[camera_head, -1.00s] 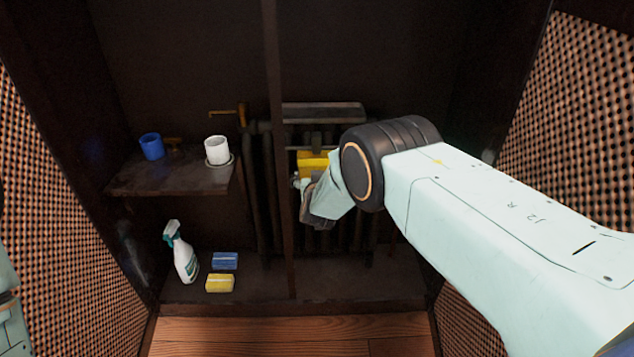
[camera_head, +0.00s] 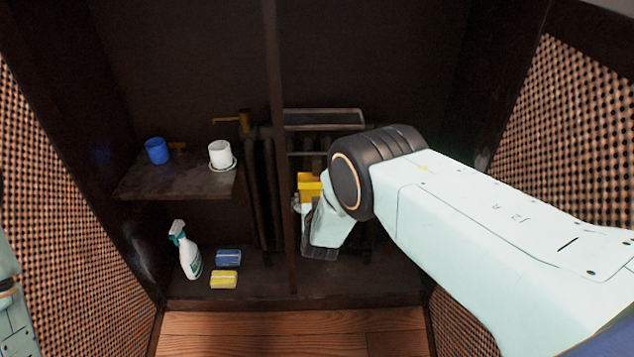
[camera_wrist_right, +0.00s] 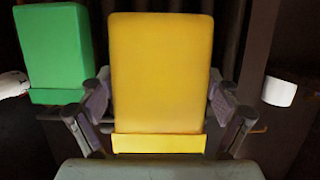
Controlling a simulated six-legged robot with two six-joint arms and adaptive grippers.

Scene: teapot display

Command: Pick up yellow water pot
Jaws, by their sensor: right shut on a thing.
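The yellow water pot (camera_wrist_right: 160,72) fills the middle of the right wrist view as a tall, boxy yellow shape with a ledge low on its near side. My right gripper (camera_wrist_right: 158,105) is shut on it, with one finger along each side. In the head view only a small yellow part of the pot (camera_head: 308,183) shows, right of the cabinet's upright post. My right wrist hides the rest and most of the gripper. Whether the pot touches anything below cannot be told. My left gripper is not in view.
A green boxy thing (camera_wrist_right: 54,48) stands left of the pot in the wrist view. The post (camera_head: 281,150) is close to the pot. A shelf (camera_head: 190,187) holds blue (camera_head: 156,151) and white (camera_head: 220,154) cups; a spray bottle (camera_head: 188,255) and sponges (camera_head: 228,257) sit below.

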